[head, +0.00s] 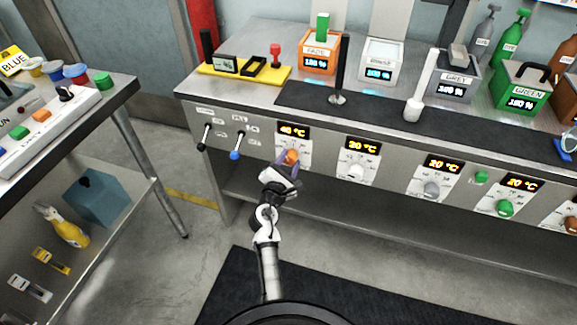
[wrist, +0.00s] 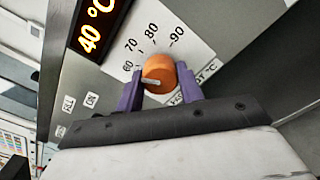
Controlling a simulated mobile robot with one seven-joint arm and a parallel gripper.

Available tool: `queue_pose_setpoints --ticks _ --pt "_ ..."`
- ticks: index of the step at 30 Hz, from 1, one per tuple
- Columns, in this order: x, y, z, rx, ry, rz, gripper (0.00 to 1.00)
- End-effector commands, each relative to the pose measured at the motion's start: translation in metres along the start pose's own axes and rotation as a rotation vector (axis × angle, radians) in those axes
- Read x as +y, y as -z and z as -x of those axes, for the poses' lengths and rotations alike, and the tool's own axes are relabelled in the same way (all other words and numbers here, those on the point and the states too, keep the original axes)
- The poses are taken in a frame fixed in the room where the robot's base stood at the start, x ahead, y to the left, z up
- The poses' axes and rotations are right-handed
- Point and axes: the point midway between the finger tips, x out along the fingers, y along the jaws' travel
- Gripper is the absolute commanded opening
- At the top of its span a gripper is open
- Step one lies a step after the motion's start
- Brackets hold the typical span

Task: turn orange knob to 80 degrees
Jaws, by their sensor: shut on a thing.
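The orange knob (head: 291,157) is on the front panel of the bench, below a display (head: 293,131) that reads 40 °C. In the wrist view the knob (wrist: 159,72) sits on a white dial plate (wrist: 185,32) marked 60, 70, 80 and 90. A light pointer line on the knob points left, below the 60 mark. My gripper (head: 289,166) reaches the panel from the front. In the wrist view its two purple fingers (wrist: 160,88) are closed on the knob's sides. Part of the dial's lower side is hidden by the gripper.
Two levers (head: 236,146) are on the left of the panel. The floor in front is clear, with a black mat (head: 236,280).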

Motion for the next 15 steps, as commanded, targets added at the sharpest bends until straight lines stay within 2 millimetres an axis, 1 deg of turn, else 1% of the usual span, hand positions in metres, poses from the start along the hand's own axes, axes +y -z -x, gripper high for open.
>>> queue_pose_setpoints --ticks 15 --pt "-0.0015 0.0011 -0.001 -0.003 -0.005 -0.494 0.14"
